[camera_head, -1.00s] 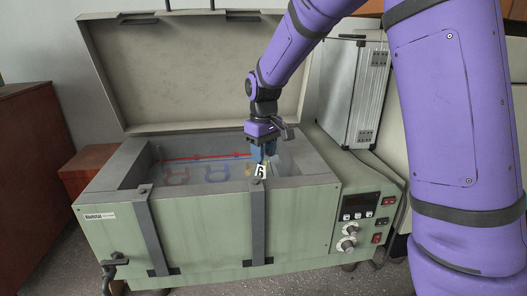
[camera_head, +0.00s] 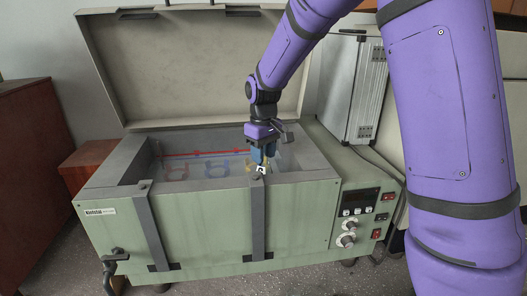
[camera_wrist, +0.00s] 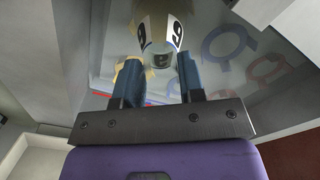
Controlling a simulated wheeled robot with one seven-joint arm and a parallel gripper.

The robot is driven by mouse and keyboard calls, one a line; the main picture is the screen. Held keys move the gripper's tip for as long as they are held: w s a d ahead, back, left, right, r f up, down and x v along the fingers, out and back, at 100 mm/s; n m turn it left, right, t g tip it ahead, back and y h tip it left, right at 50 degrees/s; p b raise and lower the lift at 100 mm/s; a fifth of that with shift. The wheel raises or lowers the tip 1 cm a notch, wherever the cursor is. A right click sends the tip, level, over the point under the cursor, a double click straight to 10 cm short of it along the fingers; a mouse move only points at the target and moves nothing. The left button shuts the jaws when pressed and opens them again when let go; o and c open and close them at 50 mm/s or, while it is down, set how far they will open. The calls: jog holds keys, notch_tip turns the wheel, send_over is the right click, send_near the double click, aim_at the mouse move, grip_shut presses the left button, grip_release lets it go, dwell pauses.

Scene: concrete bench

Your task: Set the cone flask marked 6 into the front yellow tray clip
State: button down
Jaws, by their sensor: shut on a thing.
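My gripper (camera_head: 263,153) is inside the open bath, just behind its front wall, pointing down. In the wrist view its two blue fingers (camera_wrist: 158,70) are shut on the neck of the cone flask (camera_wrist: 160,25), a clear flask with white labels bearing a black 6, which looks upside down there. In the head view only the flask's label (camera_head: 261,169) shows above the front rim; its base is hidden. Yellow of the front tray clip (camera_wrist: 124,35) shows around and behind the flask in the wrist view. I cannot tell whether the flask is seated in it.
The green bath (camera_head: 210,221) has its lid (camera_head: 200,65) raised behind. Blue clips (camera_wrist: 228,46) and red clips (camera_wrist: 270,72) lie beside the yellow ones, empty as far as I see. A red bar (camera_head: 195,154) crosses the bath. Dark straps (camera_head: 258,222) cover the front wall.

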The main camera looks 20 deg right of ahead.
jog(key=shift+f, duration=0.45)
dwell(0.5)
jog(key=shift+c, duration=0.4)
grip_release()
jog(key=shift+r, duration=4.5)
